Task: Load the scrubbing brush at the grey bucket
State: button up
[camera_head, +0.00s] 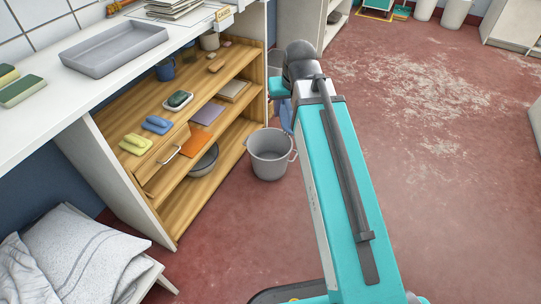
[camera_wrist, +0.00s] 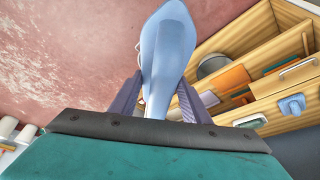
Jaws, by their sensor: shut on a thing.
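The grey bucket (camera_head: 270,155) stands upright on the red floor beside the wooden shelf unit in the head view. My gripper (camera_wrist: 160,95) is shut on a light blue object, which I take as the scrubbing brush (camera_wrist: 170,45); its broad smooth end points away from the wrist. In the head view a small part of the blue brush (camera_head: 286,116) shows just above and right of the bucket, left of my arm. I cannot tell its height over the bucket. Its bristles are not visible, and my arm hides most of the gripper in the head view.
The shelf unit (camera_head: 255,88) left of the bucket holds sponges, cloths, a grey bowl (camera_head: 204,160) and a partly open drawer (camera_head: 160,160). A grey tray (camera_head: 115,48) lies on the white counter (camera_head: 62,112). The floor right of my arm is clear.

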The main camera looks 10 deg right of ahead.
notch_tip(320, 180, down, 41)
jog(key=b, duration=1.5)
dwell(4.7)
jog(key=shift+r, duration=0.1)
